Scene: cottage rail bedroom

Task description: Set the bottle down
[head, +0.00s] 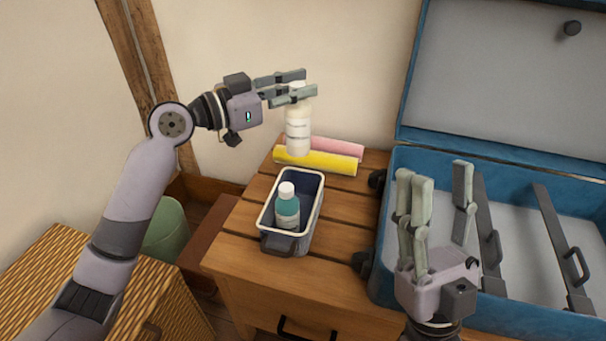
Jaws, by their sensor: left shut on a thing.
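My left gripper (290,88) is shut on the upper part of a white bottle (298,135). The bottle is upright at the back left of the wooden cabinet top (342,205), in front of a pink roll and behind or beside a yellow roll. I cannot tell whether its base touches anything, as the yellow roll is close to it. My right gripper (440,185) is open and empty, in front of the blue suitcase.
A dark blue bin (268,218) with a pale rim holds a teal bottle (287,205) with a white cap. A yellow roll (325,163) and a pink roll (340,148) lie at the back. An open blue suitcase (385,235) stands at the right. Bare planks lie between bin and suitcase.

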